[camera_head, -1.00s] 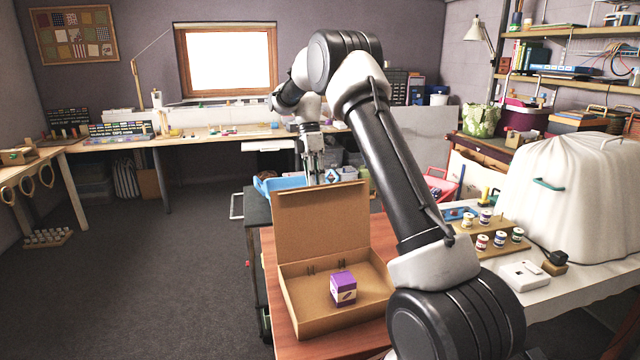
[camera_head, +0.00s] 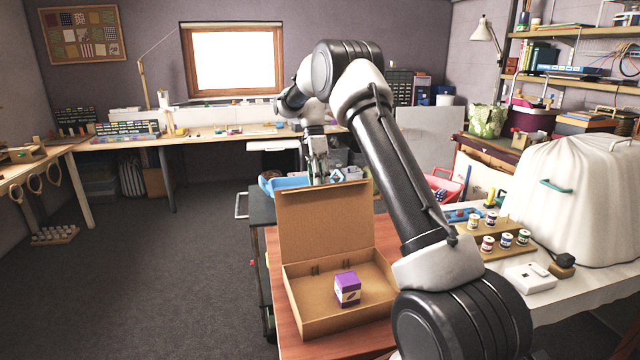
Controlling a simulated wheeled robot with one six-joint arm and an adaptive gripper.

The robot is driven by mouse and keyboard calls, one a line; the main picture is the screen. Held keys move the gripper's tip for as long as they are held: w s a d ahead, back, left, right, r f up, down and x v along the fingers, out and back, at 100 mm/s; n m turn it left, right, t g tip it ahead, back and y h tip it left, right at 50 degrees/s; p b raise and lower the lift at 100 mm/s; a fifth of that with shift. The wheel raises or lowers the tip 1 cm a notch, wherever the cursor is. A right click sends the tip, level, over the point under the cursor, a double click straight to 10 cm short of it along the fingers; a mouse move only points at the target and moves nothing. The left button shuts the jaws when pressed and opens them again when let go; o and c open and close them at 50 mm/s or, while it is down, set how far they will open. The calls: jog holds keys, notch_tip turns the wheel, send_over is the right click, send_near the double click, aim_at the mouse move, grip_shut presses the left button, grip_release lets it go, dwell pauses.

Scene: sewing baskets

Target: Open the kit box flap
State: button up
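The kit box (camera_head: 335,322) is a brown cardboard box on a reddish wooden top. Its flap (camera_head: 325,226) stands up at the far side, close to upright, and the box is open. A small purple and white box (camera_head: 347,288) sits inside it. My gripper (camera_head: 318,178) points down behind the flap's top edge. The flap hides its fingertips in part, and I cannot tell whether they touch it or how far apart they are.
A blue tray (camera_head: 285,184) lies behind the flap. My arm passes over the right of the box. At the right, a white table holds thread spools on a wooden rack (camera_head: 492,246) and a white-covered machine (camera_head: 570,195). The floor (camera_head: 150,270) at left is clear.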

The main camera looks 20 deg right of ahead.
jog(key=shift+r, duration=0.1)
jog(key=v, duration=1.2)
